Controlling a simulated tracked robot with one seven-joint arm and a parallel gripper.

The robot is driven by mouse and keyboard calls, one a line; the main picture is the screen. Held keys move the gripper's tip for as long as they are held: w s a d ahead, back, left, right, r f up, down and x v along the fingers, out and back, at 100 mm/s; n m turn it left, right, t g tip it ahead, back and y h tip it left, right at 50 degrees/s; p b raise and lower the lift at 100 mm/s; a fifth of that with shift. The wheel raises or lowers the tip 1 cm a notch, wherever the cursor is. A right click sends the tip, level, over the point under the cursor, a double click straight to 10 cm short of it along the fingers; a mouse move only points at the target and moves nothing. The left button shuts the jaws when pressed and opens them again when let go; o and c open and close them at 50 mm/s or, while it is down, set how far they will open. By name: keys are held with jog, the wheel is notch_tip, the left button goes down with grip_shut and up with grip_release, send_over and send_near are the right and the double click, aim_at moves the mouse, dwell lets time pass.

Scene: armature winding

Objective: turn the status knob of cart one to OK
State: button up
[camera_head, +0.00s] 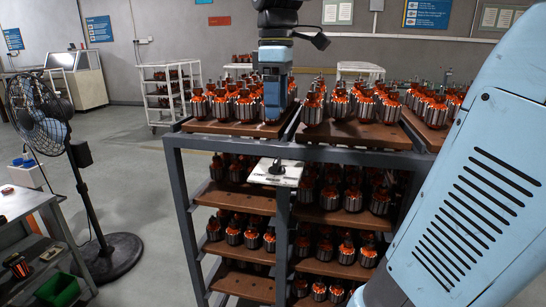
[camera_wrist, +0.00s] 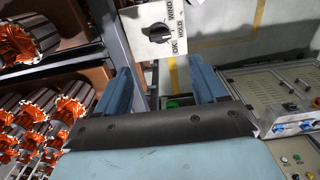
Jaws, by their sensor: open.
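The cart (camera_head: 283,225) is a dark metal rack with a white status plate (camera_head: 275,173) on its front post. The plate carries a black knob (camera_head: 277,165). In the wrist view the knob (camera_wrist: 158,33) is near the top centre, beside the words OK, HOLD and WIND. I cannot tell for certain which word it points to. My gripper (camera_head: 273,116) hangs above the plate at the cart's top shelf in the head view. In the wrist view my gripper (camera_wrist: 160,66) is open and empty, its two blue fingers apart on either side below the knob, not touching it.
Copper-wound armatures (camera_head: 340,105) stand on brown trays on the cart's shelves. A black fan (camera_head: 75,150) and a workbench (camera_head: 30,235) stand at the left. A control box (camera_wrist: 290,110) shows at the wrist view's right. Floor (camera_head: 155,190) left of the cart is clear.

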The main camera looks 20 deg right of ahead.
aim_at(276, 159)
notch_tip(276, 159, down, 12)
jog(key=shift+f, duration=0.25)
dwell(0.4)
jog(key=shift+a, duration=0.1)
jog(key=c, duration=1.1)
